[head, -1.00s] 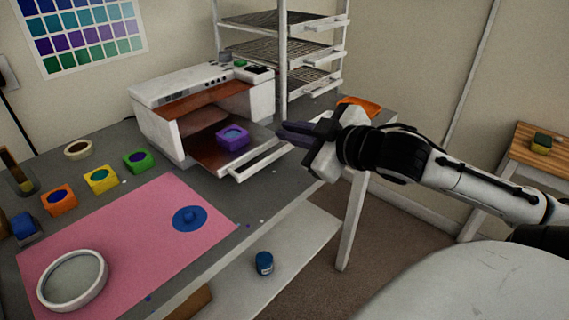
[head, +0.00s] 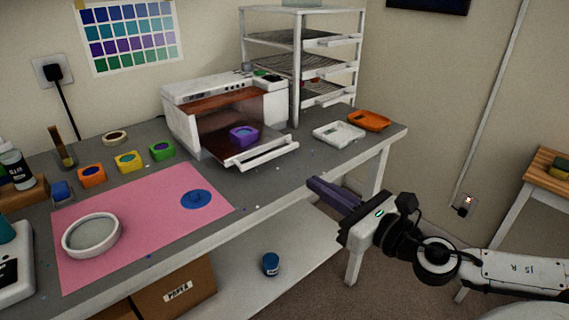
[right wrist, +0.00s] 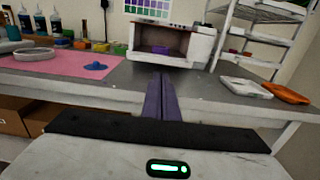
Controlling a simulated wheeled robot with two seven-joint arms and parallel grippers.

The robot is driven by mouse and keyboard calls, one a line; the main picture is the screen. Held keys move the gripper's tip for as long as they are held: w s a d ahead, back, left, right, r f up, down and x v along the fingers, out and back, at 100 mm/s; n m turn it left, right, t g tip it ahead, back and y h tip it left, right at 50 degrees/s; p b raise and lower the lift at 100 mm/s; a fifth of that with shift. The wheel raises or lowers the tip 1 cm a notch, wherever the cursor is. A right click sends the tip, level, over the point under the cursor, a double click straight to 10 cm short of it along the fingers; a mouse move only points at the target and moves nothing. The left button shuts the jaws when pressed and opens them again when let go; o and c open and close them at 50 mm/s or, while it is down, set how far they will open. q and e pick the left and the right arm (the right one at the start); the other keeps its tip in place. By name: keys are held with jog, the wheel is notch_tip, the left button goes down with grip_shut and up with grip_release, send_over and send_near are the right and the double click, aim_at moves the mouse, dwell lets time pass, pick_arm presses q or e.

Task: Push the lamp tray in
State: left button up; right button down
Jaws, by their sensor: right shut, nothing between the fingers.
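The lamp tray (head: 262,154) is a drawer with a white front bar, sticking partly out of the white lamp box (head: 225,100). A purple mould (head: 243,135) sits on it, near the box's opening. The lamp box also shows in the right wrist view (right wrist: 172,30), with the purple mould (right wrist: 160,50) inside its opening. My right gripper (head: 312,183) is shut and empty, in front of the table edge, to the right of and nearer than the tray. Its purple fingers (right wrist: 160,80) point toward the box in the right wrist view. My left gripper is not in view.
A white tray (head: 339,133) and an orange tray (head: 369,120) lie on the table right of the box. A white rack (head: 297,60) stands behind. A pink mat (head: 145,215) with a blue piece (head: 196,198) covers the left. A blue jar (head: 271,264) sits on the lower shelf.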

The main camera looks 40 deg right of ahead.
jog(key=b, duration=0.1)
send_near(273, 155)
jog(key=s, duration=0.1)
jog(key=shift+w+a+r+b, duration=0.1)
jog(key=shift+w+b, duration=0.15)
jog(key=shift+w, duration=0.65)
jog(key=shift+w+a+r+b, duration=0.1)
jog(key=shift+w+b, duration=0.15)
jog(key=shift+w, duration=0.7)
jog(key=shift+w+a+p, duration=0.1)
jog(key=shift+w+p, duration=0.25)
jog(key=shift+w, duration=1.1)
jog(key=shift+w+a+f, duration=0.1)
jog(key=shift+w+f, duration=0.05)
jog(key=shift+w, duration=0.25)
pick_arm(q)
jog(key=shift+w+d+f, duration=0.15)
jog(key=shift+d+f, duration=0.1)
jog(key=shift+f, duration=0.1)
